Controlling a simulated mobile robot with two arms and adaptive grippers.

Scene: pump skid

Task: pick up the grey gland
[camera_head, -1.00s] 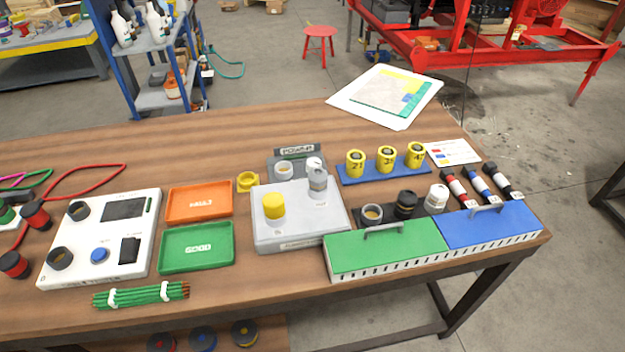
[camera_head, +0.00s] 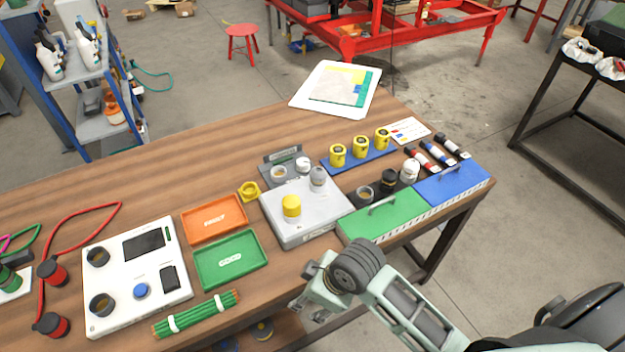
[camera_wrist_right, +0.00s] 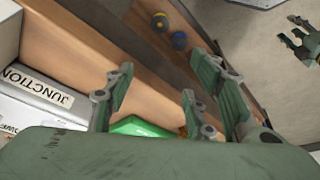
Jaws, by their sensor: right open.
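The grey gland (camera_head: 318,180) stands upright on the light grey junction box (camera_head: 278,228), behind and to the right of a yellow gland (camera_head: 291,207). My right gripper (camera_head: 312,298) is low at the front edge of the table, nearer than the box and apart from it. In the right wrist view its fingers (camera_wrist_right: 160,90) are spread with nothing between them. The box's JUNCTION label (camera_wrist_right: 38,88) shows at left there; the grey gland is not visible. A part that looks like my left gripper (camera_wrist_right: 303,40) shows at the right edge, too small to judge.
A green-lidded box (camera_head: 385,215) and a blue-lidded box (camera_head: 452,184) stand right of the junction box. An orange tray (camera_head: 214,218) and a green tray (camera_head: 231,260) lie left. Behind are a grey holder (camera_head: 284,157) and a blue rack (camera_head: 358,160) with yellow parts.

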